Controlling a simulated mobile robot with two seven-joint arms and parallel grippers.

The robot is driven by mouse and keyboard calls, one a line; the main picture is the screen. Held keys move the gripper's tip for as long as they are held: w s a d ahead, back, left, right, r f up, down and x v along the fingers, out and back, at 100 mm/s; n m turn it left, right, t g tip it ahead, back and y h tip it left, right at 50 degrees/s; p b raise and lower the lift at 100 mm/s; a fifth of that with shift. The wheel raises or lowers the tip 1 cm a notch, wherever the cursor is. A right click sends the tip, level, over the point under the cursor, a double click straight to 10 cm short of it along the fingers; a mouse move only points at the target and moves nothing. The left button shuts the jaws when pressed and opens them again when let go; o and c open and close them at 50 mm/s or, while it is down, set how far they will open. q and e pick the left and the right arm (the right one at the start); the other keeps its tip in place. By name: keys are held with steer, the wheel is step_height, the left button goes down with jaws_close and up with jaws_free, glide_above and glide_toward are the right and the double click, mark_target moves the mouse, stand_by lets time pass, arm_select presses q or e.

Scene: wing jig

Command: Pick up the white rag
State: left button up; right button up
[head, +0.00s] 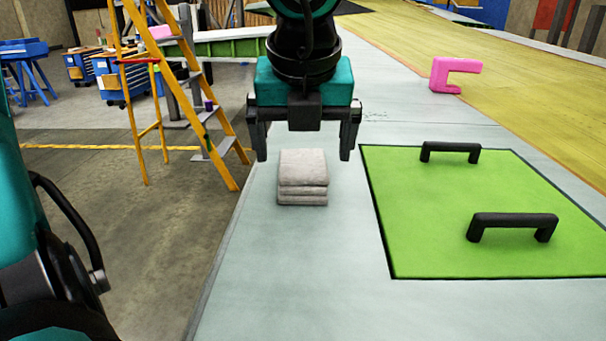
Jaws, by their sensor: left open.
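The white rag (303,178) is folded into a small stack of layers. It lies on the pale work surface near its left edge. My left gripper (303,156) points down at the rag in the head view. Its two black fingers are spread apart, wider than the rag, with nothing between the tips. The fingertips appear at about the level of the rag's far edge in the picture; the exact height above it I cannot tell. The whole front and top of the rag show. My right gripper is not in view.
A green panel (470,190) with two black handles (512,222) lies right of the rag. A pink clamp-shaped piece (453,75) stands farther back. A yellow ladder (180,90) stands on the floor to the left. The surface in front of the rag is clear.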

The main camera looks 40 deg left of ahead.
mark_target(302, 164)
arm_select(q)
steer(key=x, duration=0.4)
steer(key=shift+w+a+f, duration=0.15)
steer(key=shift+a+f, duration=0.05)
steer(key=shift+a, duration=0.05)
steer(key=shift+f, duration=0.1)
steer(key=shift+f+b, duration=0.15)
steer(key=shift+b, duration=0.15)
steer(key=shift+c, duration=0.3)
steer(key=c, duration=1)
